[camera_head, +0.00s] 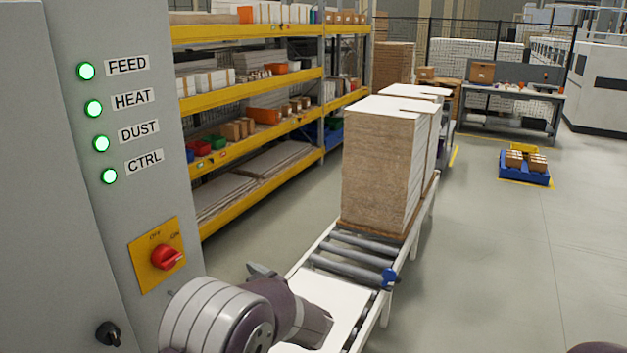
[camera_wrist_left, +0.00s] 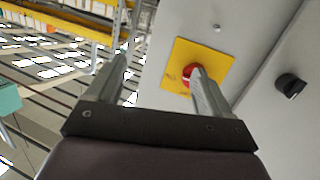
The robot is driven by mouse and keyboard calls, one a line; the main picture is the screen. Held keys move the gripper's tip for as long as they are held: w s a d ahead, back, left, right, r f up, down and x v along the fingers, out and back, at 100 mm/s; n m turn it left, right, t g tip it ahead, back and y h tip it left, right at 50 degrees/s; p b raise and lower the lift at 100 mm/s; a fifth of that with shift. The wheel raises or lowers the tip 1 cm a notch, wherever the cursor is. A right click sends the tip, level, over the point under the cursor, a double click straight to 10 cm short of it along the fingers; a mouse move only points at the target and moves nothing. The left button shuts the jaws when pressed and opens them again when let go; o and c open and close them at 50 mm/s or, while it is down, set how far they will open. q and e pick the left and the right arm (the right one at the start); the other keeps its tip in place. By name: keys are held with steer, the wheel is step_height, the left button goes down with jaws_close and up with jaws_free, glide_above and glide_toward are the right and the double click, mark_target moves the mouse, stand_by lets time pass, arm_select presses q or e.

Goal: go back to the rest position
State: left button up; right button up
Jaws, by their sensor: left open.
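My left arm reaches in from the bottom in the head view, and a fingertip of my left gripper (camera_head: 262,270) shows beside the grey cabinet, right of the switch. In the left wrist view my left gripper (camera_wrist_left: 155,70) has its two fingers wide apart with nothing between them. The red rotary switch (camera_head: 166,257) sits on a yellow plate marked OFF and ON, and its handle points toward ON. The switch also shows in the left wrist view (camera_wrist_left: 188,75), partly hidden behind the right-hand finger. My right gripper is not in view.
The grey cabinet (camera_head: 60,200) stands close on the left, with green lamps lit and a black knob (camera_head: 108,334). A roller conveyor (camera_head: 345,260) carries tall board stacks (camera_head: 382,170). Yellow shelving (camera_head: 250,115) stands behind. The floor at right is mostly clear around a blue pallet (camera_head: 525,176).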

arm_select(q)
steer(key=d+f+m+h+b, duration=0.1)
steer(key=d+f+m+h, duration=0.6)
steer(key=d+f+h, duration=0.35)
steer(key=s+f+m+g+h+b, duration=0.1)
steer(key=s+f+m+g+h, duration=0.2)
steer(key=s, duration=0.6)
steer(key=s+a+f+m+g+b, duration=0.1)
steer(key=s+a+g+b, duration=0.1)
steer(key=s, duration=0.7)
steer(key=s+a+f+g+b, duration=0.1)
steer(key=s+a+g, duration=0.3)
steer(key=s, duration=0.5)
steer(key=shift+a+f+m+y+b, duration=0.4)
steer(key=shift+a+f, duration=0.25)
steer(key=shift+a, duration=0.35)
